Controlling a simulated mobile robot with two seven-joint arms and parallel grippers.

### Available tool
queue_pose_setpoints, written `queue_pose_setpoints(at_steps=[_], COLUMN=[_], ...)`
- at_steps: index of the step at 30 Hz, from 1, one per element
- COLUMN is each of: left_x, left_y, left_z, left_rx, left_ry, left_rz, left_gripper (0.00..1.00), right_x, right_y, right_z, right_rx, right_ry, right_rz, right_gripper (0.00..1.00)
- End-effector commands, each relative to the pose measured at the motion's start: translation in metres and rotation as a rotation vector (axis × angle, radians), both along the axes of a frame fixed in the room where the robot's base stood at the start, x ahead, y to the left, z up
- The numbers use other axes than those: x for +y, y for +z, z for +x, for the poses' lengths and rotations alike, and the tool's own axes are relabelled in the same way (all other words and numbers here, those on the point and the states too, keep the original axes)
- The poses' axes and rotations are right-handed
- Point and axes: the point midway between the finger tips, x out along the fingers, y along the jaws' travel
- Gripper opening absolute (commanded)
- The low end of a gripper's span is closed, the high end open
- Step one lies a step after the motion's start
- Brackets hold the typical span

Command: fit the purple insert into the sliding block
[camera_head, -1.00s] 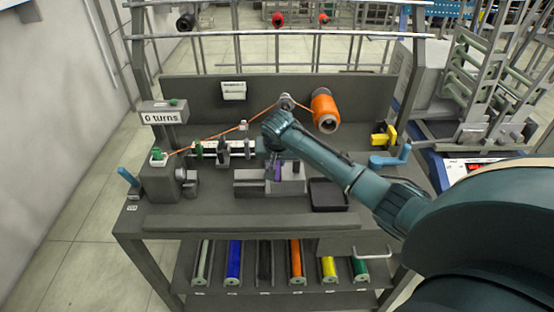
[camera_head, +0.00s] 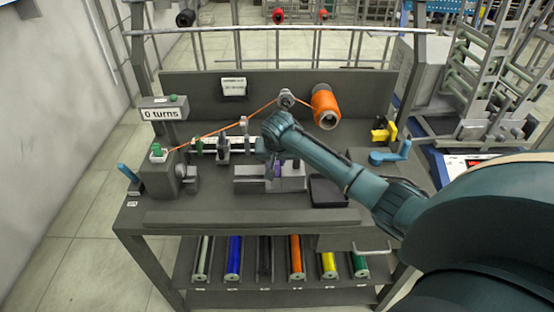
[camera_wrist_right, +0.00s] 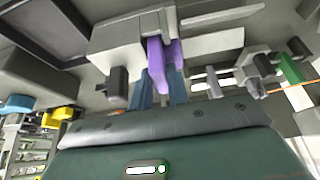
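The purple insert (camera_head: 277,171) is at the top of the grey sliding block (camera_head: 291,180), in the middle of the bench. In the right wrist view the purple insert (camera_wrist_right: 158,62) stands upright against the sliding block (camera_wrist_right: 122,38), partly in its opening. I cannot tell how deep it sits. My right gripper (camera_head: 272,164) reaches over the block from the right. In the wrist view its two blue fingers (camera_wrist_right: 161,88) are close on either side of the insert and appear shut on it. Its hand hides part of the block. My left gripper is not in view.
A black tray (camera_head: 328,193) lies just right of the block. An orange spool (camera_head: 325,108) and taut orange thread are behind. A winder with a "0 turns" display (camera_head: 163,114) stands left. A yellow part (camera_head: 384,131) and blue handle (camera_head: 391,155) are right. The bench's front strip is clear.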

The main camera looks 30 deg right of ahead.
Motion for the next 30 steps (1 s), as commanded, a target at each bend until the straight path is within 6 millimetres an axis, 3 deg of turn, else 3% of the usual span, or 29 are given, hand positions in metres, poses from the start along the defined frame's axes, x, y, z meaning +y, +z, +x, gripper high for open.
queue_pose_setpoints(at_steps=[9,20,30], left_x=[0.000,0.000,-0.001], left_y=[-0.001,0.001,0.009], left_z=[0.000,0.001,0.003], left_rx=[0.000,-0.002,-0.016], left_ry=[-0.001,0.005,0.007], left_rz=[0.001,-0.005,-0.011], left_gripper=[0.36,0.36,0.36], right_x=[0.000,0.000,0.018], right_y=[0.000,0.001,0.068], right_z=[0.000,0.000,-0.027], right_rx=[-0.001,-0.001,-0.005], right_ry=[0.000,0.000,0.003], right_rz=[-0.001,-0.001,0.001], right_gripper=[0.41,0.41,0.41])
